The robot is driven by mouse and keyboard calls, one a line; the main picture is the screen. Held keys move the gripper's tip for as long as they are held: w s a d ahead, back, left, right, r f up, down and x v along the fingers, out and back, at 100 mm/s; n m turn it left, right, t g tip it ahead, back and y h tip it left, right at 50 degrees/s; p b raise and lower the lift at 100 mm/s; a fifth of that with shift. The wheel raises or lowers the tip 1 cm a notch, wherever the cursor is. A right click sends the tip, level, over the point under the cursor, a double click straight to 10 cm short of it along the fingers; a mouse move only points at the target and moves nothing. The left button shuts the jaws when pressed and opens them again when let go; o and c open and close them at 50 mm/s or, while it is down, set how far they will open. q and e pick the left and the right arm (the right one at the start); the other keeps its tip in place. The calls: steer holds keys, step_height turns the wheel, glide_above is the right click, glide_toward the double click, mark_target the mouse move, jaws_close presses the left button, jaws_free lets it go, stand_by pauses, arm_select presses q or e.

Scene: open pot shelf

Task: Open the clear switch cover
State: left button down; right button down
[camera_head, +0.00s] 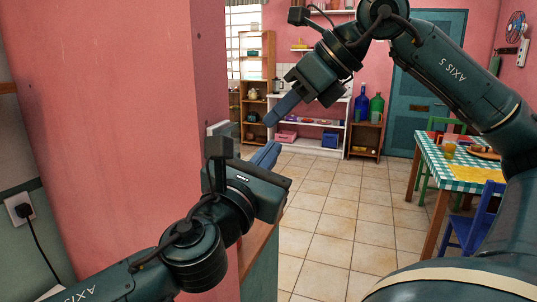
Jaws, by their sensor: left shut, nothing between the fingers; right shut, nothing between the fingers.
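A pale grey box-like piece (219,128) on the edge of the pink wall shows just above my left gripper's wrist; it may be the switch with its clear cover, but most of it is hidden behind my gripper and I cannot tell whether a cover is open or closed. My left gripper (268,155) is shut and empty, its blue fingers pointing up and right, just right of this piece. My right gripper (272,119) is shut and empty, its fingers pointing down and left, above the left fingers in the picture. I cannot tell whether either touches anything.
The pink wall (110,120) fills the left side, with a wall socket and black plug (22,210) at far left. A wooden ledge (258,245) lies below my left gripper. A checked table (450,168) and blue chair (475,222) stand right. Tiled floor (325,215) between is clear.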

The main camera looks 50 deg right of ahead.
steer(key=c, duration=2.2)
jaws_free()
steer(key=c, duration=1.1)
jaws_free()
